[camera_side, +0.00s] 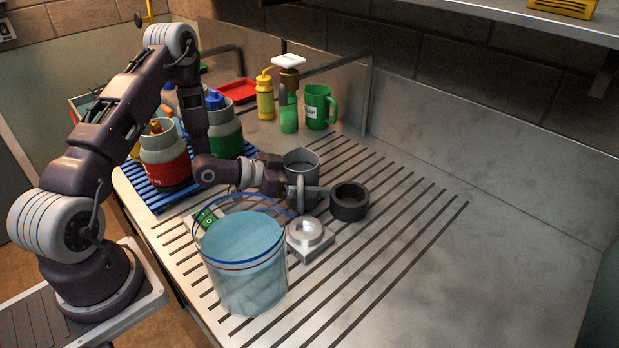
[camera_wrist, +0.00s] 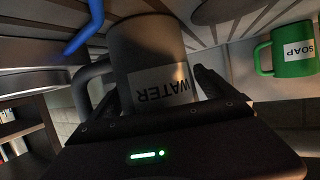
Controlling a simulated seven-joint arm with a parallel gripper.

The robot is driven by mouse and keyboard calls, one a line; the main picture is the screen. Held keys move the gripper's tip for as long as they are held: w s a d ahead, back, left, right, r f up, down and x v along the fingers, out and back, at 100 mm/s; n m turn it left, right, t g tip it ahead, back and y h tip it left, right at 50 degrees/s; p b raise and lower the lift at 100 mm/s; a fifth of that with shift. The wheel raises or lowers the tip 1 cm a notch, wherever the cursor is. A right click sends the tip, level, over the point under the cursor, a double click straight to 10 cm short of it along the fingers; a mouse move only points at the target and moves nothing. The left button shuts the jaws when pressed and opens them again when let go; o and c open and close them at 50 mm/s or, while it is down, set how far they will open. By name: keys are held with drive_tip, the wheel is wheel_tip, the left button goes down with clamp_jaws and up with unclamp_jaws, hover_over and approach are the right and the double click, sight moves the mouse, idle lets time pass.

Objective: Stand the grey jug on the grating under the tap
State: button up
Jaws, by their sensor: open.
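The grey jug (camera_side: 301,162) stands upright on the grooved metal counter, its handle toward the side camera. In the wrist view the jug (camera_wrist: 150,42) carries a WATER label and has its handle at left. My gripper (camera_side: 297,178) is open, low at the jug, with its fingers on either side of the body. Whether the fingers touch it I cannot tell. A brown fitting with a white top (camera_side: 289,77) stands above a green bottle at the back; I cannot tell whether it is the tap. I cannot clearly pick out the grating.
A clear bucket of blue water (camera_side: 243,262) and a white-topped square block (camera_side: 308,234) stand in front. A black ring (camera_side: 350,202) is close right of the jug. Red (camera_side: 165,168) and green (camera_side: 224,140) coolers stand left on a blue slatted base. A SOAP mug (camera_side: 318,106) is behind. The right counter is clear.

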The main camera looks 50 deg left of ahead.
drive_tip(key=v, duration=1.2)
wheel_tip(320, 180, up, 11)
drive_tip(key=a+g+y, duration=0.2)
drive_tip(key=g+y, duration=0.2)
drive_tip(key=y, duration=0.4)
drive_tip(key=s+d+r+n, duration=0.1)
drive_tip(key=s+d+r, duration=0.2)
drive_tip(key=s, duration=0.1)
drive_tip(key=s+d+r+n+g, duration=0.1)
drive_tip(key=s+d+r+n, duration=0.1)
drive_tip(key=s, duration=0.3)
drive_tip(key=shift+s+d+r+n+g, duration=0.3)
drive_tip(key=shift+d+r, duration=0.25)
drive_tip(key=shift+r, duration=0.25)
drive_tip(key=shift+o, duration=0.6)
drive_tip(key=s+d+r+n+g+h, duration=0.1)
drive_tip(key=s+d+h, duration=0.1)
drive_tip(key=s+d, duration=0.5)
drive_tip(key=s, duration=0.4)
drive_tip(key=shift+s+r+g+h, duration=0.15)
drive_tip(key=shift+r+g+h, duration=0.05)
drive_tip(key=shift+g+h, duration=0.1)
drive_tip(key=shift+d, duration=0.1)
